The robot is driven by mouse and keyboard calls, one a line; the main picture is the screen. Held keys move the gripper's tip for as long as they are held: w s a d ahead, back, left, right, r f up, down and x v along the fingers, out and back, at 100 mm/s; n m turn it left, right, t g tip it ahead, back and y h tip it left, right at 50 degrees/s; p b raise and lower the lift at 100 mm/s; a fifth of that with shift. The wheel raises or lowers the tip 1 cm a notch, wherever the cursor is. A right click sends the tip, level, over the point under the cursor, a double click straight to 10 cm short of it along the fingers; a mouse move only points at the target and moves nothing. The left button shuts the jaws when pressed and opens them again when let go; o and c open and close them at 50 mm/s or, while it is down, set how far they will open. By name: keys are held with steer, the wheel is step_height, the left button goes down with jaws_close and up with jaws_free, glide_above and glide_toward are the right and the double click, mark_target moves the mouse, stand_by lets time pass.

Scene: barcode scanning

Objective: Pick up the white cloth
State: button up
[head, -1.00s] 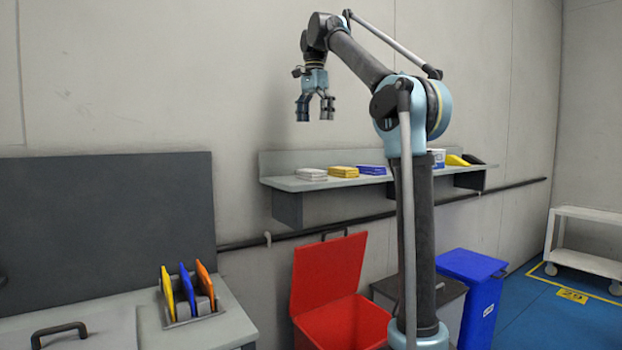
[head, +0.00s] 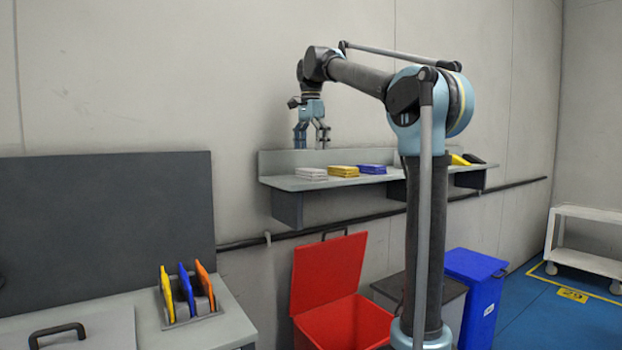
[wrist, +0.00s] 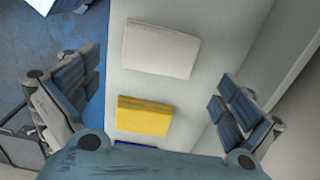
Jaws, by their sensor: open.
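The white cloth (head: 311,173) lies folded in a flat stack at the left end of the wall shelf. In the wrist view the white cloth (wrist: 160,49) sits beyond and between my spread fingers, nearer the top of the picture. My gripper (head: 311,147) hangs fingers down above the left part of the shelf, over the white cloth and apart from it. In the wrist view my gripper (wrist: 160,105) is open with nothing between its fingers.
A folded yellow cloth (head: 343,171) and a blue cloth (head: 373,169) lie to the right of the white one on the shelf (head: 283,182). The wall rises close behind the shelf. An open red bin (head: 345,318) stands below.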

steer(key=shift+s+f, duration=0.1)
steer(key=shift+f, duration=3.4)
steer(key=shift+c, duration=0.6)
steer(key=c, duration=0.6)
steer(key=shift+c, duration=0.2)
step_height(320, 180, up, 10)
